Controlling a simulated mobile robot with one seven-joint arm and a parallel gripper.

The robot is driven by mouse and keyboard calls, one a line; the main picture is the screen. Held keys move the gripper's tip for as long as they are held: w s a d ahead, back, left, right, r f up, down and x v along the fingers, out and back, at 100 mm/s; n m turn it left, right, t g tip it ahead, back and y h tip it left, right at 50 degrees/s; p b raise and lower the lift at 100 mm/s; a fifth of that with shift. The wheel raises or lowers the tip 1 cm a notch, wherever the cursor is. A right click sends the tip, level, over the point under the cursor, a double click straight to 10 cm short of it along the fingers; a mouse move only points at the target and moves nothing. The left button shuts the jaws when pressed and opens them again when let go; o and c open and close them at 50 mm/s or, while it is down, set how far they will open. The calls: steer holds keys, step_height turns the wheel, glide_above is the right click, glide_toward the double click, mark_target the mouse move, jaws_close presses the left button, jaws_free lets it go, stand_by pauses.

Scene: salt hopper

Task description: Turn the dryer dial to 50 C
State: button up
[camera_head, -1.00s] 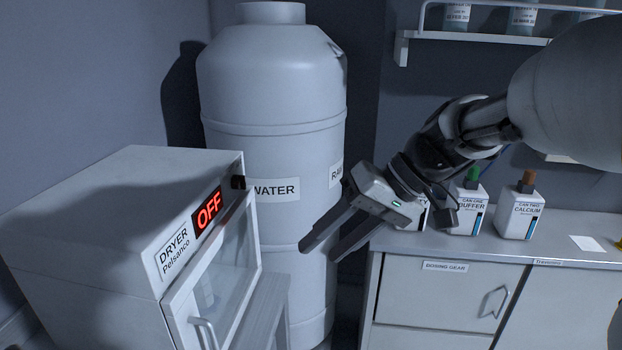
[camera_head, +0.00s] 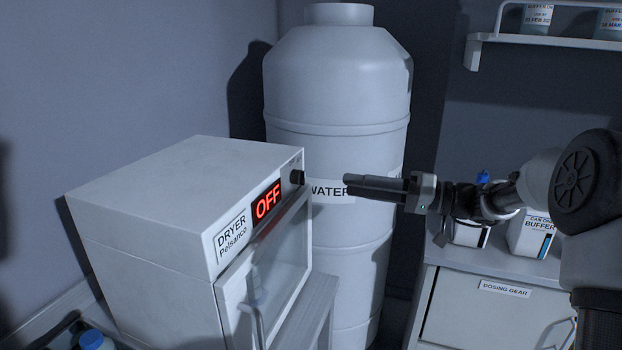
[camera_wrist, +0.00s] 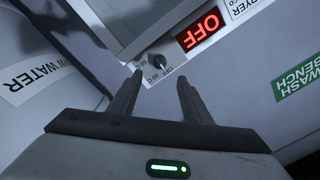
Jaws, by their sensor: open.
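The white dryer (camera_head: 140,195) stands at the left in the head view, with its red display (camera_head: 267,200) reading OFF. Its small black dial (camera_head: 297,177) is at the upper right corner of the front. In the wrist view the dial (camera_wrist: 156,61) shows upside down, with small marks for OFF, 40 and apparently 50 around it. My gripper (camera_head: 347,180) is open and empty, pointing left at the dial from a short gap away. In the wrist view its two fingertips (camera_wrist: 160,76) straddle the line to the dial without touching it. The exact pointer direction is unclear.
A large white water tank (camera_head: 335,90) stands just behind the gripper. A counter (camera_head: 480,262) with white cans (camera_head: 533,232) is at the right, under a wall shelf (camera_head: 545,42).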

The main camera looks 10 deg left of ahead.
mark_target(299, 177)
steer(key=w+a+p, duration=0.1)
steer(key=a, duration=1)
steer(key=c, duration=1.1)
